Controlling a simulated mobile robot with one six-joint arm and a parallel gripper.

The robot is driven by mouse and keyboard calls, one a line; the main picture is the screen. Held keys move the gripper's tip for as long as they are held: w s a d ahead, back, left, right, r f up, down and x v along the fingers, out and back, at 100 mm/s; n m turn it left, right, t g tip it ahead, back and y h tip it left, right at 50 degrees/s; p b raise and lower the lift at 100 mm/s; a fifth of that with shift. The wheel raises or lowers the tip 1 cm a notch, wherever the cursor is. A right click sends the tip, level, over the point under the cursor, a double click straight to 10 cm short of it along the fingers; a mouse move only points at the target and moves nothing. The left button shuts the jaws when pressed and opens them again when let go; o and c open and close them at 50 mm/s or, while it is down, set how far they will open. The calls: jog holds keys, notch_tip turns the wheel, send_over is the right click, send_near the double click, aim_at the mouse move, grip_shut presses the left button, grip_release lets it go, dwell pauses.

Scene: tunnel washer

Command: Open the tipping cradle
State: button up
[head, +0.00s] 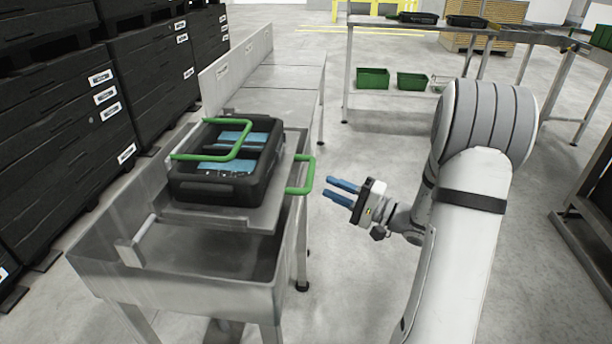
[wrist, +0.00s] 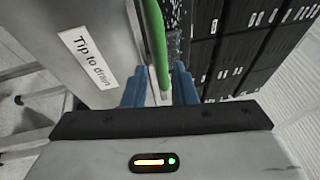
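The tipping cradle (head: 180,214) is a grey metal plate over a grey trough. It carries a black crate (head: 222,192) with blue contents. A green handle (head: 309,175) sticks out from the cradle's right side. A second green bar (head: 240,150) runs across the crate's top. My gripper (head: 340,192) is open and empty, its blue fingers pointing left at the side handle, a short gap to its right. In the wrist view the green handle (wrist: 155,45) lines up between my fingertips (wrist: 160,80), beside a grey panel (wrist: 105,25) labelled "Tip to drain".
The trough (head: 180,290) stands on legs, with a grey bench (head: 290,78) behind it. Stacked black crates (head: 150,75) line the left. A rack with green bins (head: 372,79) stands at the back.

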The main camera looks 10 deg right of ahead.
aim_at(311, 171)
jog(key=shift+t, duration=0.4)
jog(key=x, duration=0.5)
jog(key=w+d+x, duration=0.1)
jog(key=x, duration=0.1)
jog(key=shift+w+a+f, duration=0.15)
jog(key=shift+w+a, duration=0.05)
jog(key=shift+a, duration=0.05)
jog(key=shift+c, duration=0.3)
grip_shut()
